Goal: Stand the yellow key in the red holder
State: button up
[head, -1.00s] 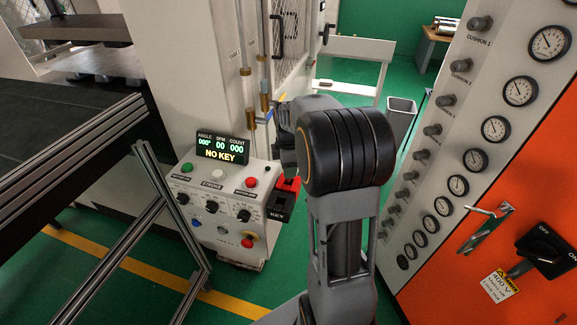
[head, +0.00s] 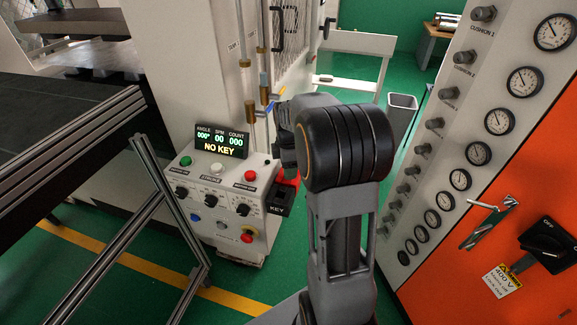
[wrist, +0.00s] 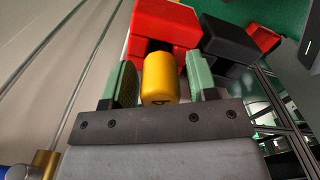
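The yellow key (wrist: 161,80) lies between the two green fingertips of my gripper (wrist: 160,84) in the wrist view. Narrow gaps seem to show on both sides of it, so the fingers look open around it. The red holder (wrist: 166,24) is just beyond the key. Whether the key's far end touches or sits in the holder is hidden. In the head view my gripper (head: 284,150) is mostly hidden by my arm. A bit of red (head: 291,178) shows just below it, and the yellow key cannot be seen there.
A black box marked KEY (head: 280,203) is at the right side of the control console (head: 222,205). The console display (head: 221,141) reads NO KEY. An orange cabinet with gauges (head: 520,230) stands at right. Metal rails (head: 165,205) stand at left.

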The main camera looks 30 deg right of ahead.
jog(key=shift+o, duration=0.9)
notch_tip(320, 180, up, 14)
jog(key=shift+f, duration=0.1)
dwell(0.3)
